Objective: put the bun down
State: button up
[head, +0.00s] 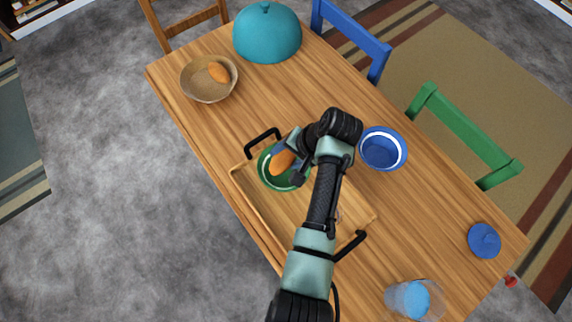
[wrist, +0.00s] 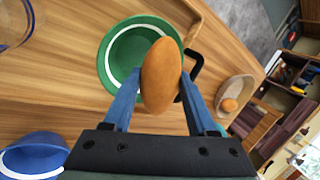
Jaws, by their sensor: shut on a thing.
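An orange-brown bun (head: 282,162) is between the fingers of my gripper (head: 287,155), above a green bowl (head: 265,178) with a white ring. In the wrist view the bun (wrist: 161,75) fills the space between the two blue fingers of my gripper (wrist: 158,88), with the green bowl (wrist: 116,58) behind it. The bun covers part of the bowl; I cannot tell how high it is above it. The bowl stands in a wooden tray (head: 255,203) with black handles.
A brown bowl (head: 197,91) holding another bun (head: 218,72) and a teal dome (head: 267,36) stand at the far end. A blue bowl (head: 382,149) is right of the tray. A blue lid (head: 484,240) and a clear container (head: 408,300) are nearer. Chairs line the right side.

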aim_at(286, 165)
jog(key=shift+f, duration=2.35)
jog(key=shift+f+b, duration=0.6)
jog(key=shift+b, duration=0.05)
jog(key=o, duration=1.4)
jog(key=shift+c, duration=0.2)
jog(key=shift+r, duration=0.15)
